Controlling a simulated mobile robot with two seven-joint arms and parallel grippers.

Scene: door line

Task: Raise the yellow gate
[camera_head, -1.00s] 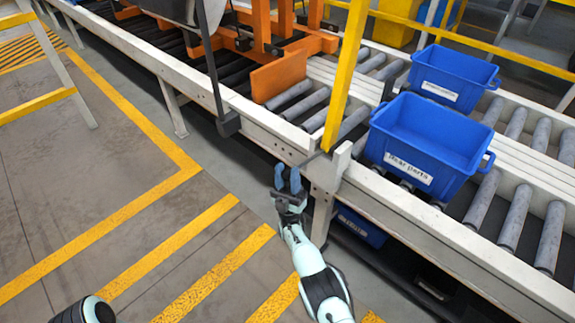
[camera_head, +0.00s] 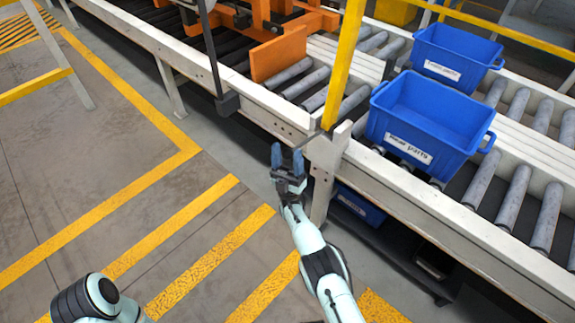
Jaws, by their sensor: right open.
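The yellow gate (camera_head: 344,65) shows as a yellow bar rising steeply from the near edge of the conveyor to the top of the picture; its upper end is out of view. Its lower end is by a white post (camera_head: 342,137) on the conveyor frame. My right gripper (camera_head: 287,156) is open and empty, its two blue-grey fingers pointing up the picture. It is just left of the conveyor leg and appears apart from the gate's lower end. Part of my left arm shows at the bottom left; its gripper is out of view.
The roller conveyor (camera_head: 405,195) runs diagonally across. Two blue bins (camera_head: 430,120) stand on it, the nearer labelled. Orange machinery (camera_head: 278,58) and a dark hanging post (camera_head: 212,60) are behind left. A yellow-topped railing (camera_head: 35,87) stands left. The striped floor (camera_head: 100,185) is clear.

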